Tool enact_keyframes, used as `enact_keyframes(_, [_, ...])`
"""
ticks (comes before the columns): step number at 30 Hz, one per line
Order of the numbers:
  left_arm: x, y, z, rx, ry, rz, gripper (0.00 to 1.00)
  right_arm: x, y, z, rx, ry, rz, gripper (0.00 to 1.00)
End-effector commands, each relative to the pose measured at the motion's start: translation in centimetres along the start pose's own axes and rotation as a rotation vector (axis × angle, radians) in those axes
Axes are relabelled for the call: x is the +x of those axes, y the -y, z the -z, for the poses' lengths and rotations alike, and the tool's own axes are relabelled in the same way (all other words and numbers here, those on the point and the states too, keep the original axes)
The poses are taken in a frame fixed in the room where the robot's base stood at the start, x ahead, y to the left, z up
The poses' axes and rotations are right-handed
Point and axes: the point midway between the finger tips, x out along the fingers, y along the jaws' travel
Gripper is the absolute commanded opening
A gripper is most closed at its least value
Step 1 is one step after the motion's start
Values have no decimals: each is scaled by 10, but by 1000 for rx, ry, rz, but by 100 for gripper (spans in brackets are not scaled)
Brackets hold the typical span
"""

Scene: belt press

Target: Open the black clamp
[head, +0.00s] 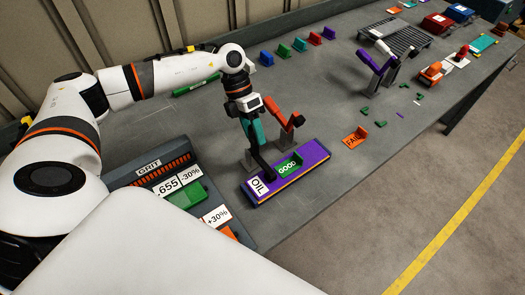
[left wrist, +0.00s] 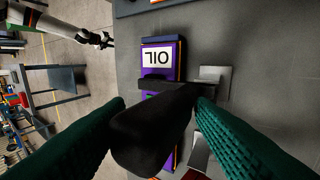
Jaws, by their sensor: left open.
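The black clamp (head: 259,158) stands at the near end of the purple tray on the grey bench, its arm raised at a slant. In the left wrist view its thick black handle (left wrist: 150,138) points toward the camera. My left gripper (head: 253,132) is at the clamp handle. Its two green fingers (left wrist: 160,104) are apart, one on each side of the handle, with gaps showing. Contact cannot be told. The purple tray (head: 310,165) has a white OIL label and a green GOOD block. A white arm with a dark end (left wrist: 106,42), probably my right, shows small in the wrist view.
A red clamp (head: 282,115) stands just beyond the black one. A purple clamp (head: 378,66) is farther along the bench. A grit panel (head: 150,168) with number cards lies near left, and an orange FAIL block (head: 355,138) lies right of the tray. The bench between is mostly clear.

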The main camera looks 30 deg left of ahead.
Motion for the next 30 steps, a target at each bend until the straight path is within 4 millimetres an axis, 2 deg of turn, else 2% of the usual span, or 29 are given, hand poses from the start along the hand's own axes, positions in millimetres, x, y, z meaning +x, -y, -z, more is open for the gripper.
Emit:
enact_keyframes(1, [6, -1, -2, 1, 8, -6, 44, 1, -2, 0, 1, 1, -3, 36])
enact_keyframes(13, [6, -2, -1, 2, 9, -10, 44, 2, -5, -1, 0, 1, -6, 36])
enact_keyframes(30, [-9, 24, -1, -5, 2, 1, 44, 13, 3, 2, -3, -2, 4, 36])
